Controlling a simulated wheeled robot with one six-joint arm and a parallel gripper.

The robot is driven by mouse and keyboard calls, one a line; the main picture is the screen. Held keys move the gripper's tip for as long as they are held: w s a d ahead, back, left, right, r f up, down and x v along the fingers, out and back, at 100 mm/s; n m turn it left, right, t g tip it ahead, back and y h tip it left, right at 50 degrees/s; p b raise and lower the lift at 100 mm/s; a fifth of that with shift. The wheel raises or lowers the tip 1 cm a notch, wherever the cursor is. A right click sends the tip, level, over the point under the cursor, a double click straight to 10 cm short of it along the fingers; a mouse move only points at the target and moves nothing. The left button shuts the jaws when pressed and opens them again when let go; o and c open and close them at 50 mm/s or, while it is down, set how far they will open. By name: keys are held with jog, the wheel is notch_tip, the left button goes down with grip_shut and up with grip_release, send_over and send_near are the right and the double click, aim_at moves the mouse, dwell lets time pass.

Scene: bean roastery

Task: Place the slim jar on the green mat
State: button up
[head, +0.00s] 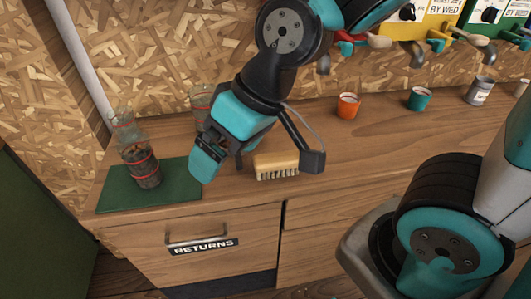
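The green mat (170,192) lies at the left end of the wooden counter. A slim clear glass jar (146,172) with red rings and dark contents stands on the mat, towards its left side. My gripper (205,166) is to the right of the jar, over the mat's right edge and apart from the jar. It points down and left. Its finger opening is turned out of sight, and I see nothing held.
Another clear jar (200,99) stands behind my gripper, partly hidden. A wooden brush (277,164) lies right of the mat. Orange (348,106) and teal (419,99) cups and a grey tin (479,91) stand further right.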

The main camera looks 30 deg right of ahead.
jog(key=s+d+r+n+g, duration=0.1)
jog(key=s+d+r+g, duration=0.1)
jog(key=s, duration=0.4)
jog(key=shift+s+d+r+h, duration=0.2)
jog(key=shift+d+r+h, duration=0.05)
jog(key=shift+h, duration=0.15)
dwell(0.6)
